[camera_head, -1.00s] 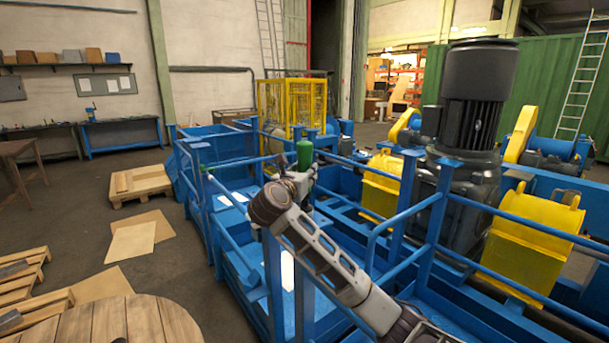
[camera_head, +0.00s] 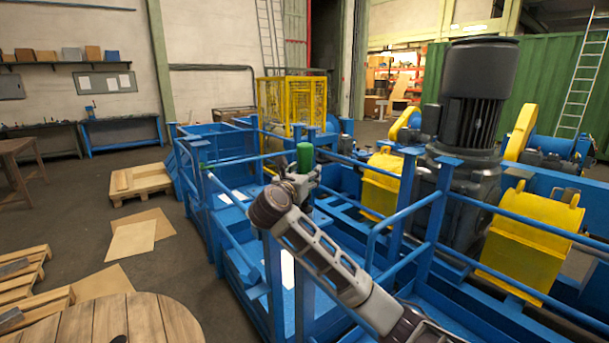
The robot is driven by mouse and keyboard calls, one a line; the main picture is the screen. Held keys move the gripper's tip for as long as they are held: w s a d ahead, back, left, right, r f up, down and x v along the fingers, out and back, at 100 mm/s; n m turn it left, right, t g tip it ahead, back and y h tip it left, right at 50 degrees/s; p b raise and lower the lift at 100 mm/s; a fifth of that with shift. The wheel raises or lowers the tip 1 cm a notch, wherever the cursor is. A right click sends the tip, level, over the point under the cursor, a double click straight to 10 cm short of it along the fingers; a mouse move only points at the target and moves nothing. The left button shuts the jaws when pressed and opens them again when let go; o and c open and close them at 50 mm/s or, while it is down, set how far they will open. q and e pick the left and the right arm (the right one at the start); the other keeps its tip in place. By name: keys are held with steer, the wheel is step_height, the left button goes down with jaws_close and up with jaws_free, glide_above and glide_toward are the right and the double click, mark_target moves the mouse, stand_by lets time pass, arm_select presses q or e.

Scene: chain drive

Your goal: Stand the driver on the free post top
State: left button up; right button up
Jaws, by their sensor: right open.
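The driver shows as an upright green handle (camera_head: 304,156) near the middle of the head view, above the blue railing frame. My right gripper (camera_head: 302,180) is at the lower end of the driver, with its arm reaching in from the lower right. The gripper is open, but its fingers are small and partly hidden by its own wrist. The driver's lower part is hidden, so I cannot tell whether it rests on a post top or touches the fingers. Blue posts with flat tops stand to the right, one post top (camera_head: 447,161) in front of the large motor.
Blue railings (camera_head: 400,215) surround the machine close to my right arm. A black motor (camera_head: 478,95) and yellow guards (camera_head: 530,240) stand at the right. A wooden pallet (camera_head: 140,182) and a cable reel top (camera_head: 110,322) lie on the left floor.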

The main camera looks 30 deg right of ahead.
steer(key=shift+r, duration=0.15)
steer(key=b+v, duration=0.3)
steer(key=v, duration=0.9)
stand_by(0.6)
stand_by(0.7)
